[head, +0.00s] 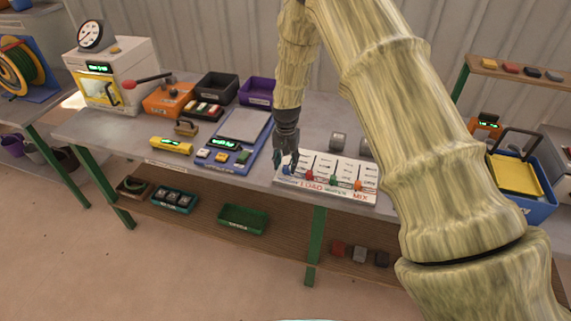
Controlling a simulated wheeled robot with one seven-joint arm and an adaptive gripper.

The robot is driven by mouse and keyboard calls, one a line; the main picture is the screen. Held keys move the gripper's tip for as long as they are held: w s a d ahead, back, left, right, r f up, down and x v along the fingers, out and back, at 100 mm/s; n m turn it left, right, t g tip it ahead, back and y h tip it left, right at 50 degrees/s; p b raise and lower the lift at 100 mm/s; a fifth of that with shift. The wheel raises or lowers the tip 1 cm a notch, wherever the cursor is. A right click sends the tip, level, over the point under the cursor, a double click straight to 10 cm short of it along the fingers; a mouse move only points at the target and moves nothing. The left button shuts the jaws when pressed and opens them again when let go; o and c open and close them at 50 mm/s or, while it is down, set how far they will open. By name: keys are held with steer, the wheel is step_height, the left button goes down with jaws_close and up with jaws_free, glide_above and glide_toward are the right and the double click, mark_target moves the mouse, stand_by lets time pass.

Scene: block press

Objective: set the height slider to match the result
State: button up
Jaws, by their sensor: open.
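A white slider panel (325,178) lies on the bench, with a row of coloured knobs along its front. I see a blue knob (288,169), a red knob (310,175), a green knob (334,181) and an orange knob (358,186). The red words LOAD and MIX show on its front edge; the smaller labels are too small to read, so I cannot tell which slider is for height. My gripper (284,161) is open, pointing down at the panel's left end, close to the blue knob. I cannot tell whether it touches the knob.
A blue scale (233,157) with a green display stands left of the panel. Grey cylinders (338,141) stand behind it. A white press with a gauge (112,70) is at the far left.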

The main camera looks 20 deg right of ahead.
steer(key=shift+f+p, duration=0.3)
steer(key=shift+f, duration=0.8)
jaws_close()
